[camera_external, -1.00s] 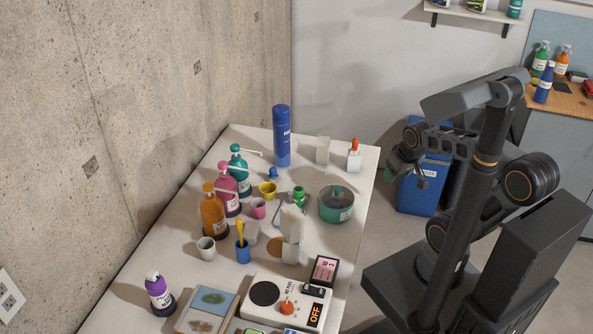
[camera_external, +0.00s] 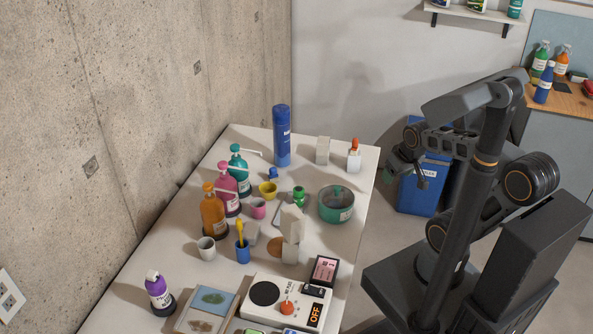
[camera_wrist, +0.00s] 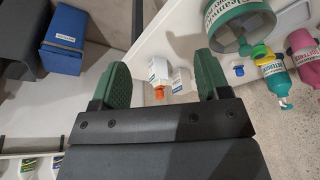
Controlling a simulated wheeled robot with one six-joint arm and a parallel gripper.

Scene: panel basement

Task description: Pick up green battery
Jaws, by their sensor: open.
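A small green upright object (camera_external: 299,197) stands on the white table among the cups, left of the teal pot; I cannot tell whether it is the green battery. Another small green item (camera_external: 252,331) is cut off by the bottom edge of the external view. My gripper (camera_external: 408,170) is beyond the table's right edge, well away from both. In the wrist view my gripper (camera_wrist: 162,62) has its two green fingers spread wide with nothing held. A white glue bottle with an orange cap (camera_wrist: 159,75) shows between the fingers, farther off. No battery is clear in the wrist view.
The table (camera_external: 345,235) holds a teal pot (camera_external: 336,206), a tall blue can (camera_external: 282,136), pump bottles, cups and a white device with an OFF display (camera_external: 286,300). A concrete wall (camera_external: 130,110) borders its left side. A blue bin (camera_external: 421,188) stands behind my arm.

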